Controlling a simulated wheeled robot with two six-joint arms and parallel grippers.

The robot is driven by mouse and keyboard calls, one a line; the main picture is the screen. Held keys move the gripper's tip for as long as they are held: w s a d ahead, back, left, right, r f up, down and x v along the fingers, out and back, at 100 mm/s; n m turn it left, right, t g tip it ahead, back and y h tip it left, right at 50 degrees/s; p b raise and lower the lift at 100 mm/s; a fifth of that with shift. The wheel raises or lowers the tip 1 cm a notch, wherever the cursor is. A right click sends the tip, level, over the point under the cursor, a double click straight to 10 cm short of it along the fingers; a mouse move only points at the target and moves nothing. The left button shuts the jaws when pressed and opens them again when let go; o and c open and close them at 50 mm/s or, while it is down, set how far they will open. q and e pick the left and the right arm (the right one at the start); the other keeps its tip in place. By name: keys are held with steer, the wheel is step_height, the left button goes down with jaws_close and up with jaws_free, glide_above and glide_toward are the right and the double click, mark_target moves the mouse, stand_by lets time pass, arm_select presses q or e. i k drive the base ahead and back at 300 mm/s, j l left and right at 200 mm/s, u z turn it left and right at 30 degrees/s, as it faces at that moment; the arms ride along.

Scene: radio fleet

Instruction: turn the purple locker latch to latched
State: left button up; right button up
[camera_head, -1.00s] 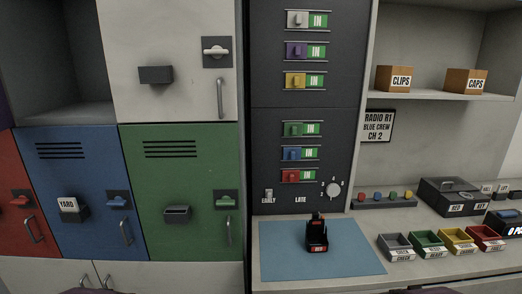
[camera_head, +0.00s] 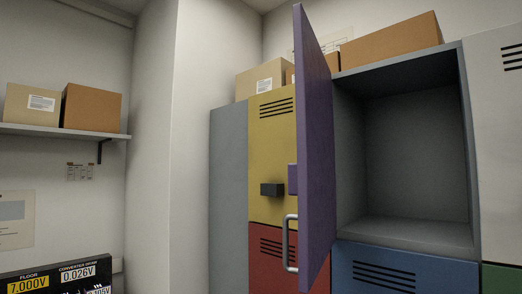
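The purple locker door (camera_head: 318,150) stands wide open, swung out toward me and seen nearly edge-on. Its latch is not clearly visible; a small purple block (camera_head: 292,179) shows at the door's left side, and I cannot tell its setting. A grey metal handle (camera_head: 290,243) sits lower on the same side. The open locker compartment (camera_head: 405,233) to the right of the door is grey inside and looks empty. Neither gripper is in view.
A yellow locker (camera_head: 270,120) and a red locker (camera_head: 270,255) are left of the door. A blue locker (camera_head: 400,278) is below the compartment. Cardboard boxes (camera_head: 395,43) lie on top. A wall shelf (camera_head: 60,131) and a display panel (camera_head: 60,278) are at left.

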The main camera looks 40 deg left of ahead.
mark_target(292, 167)
steer(key=j, duration=1.6)
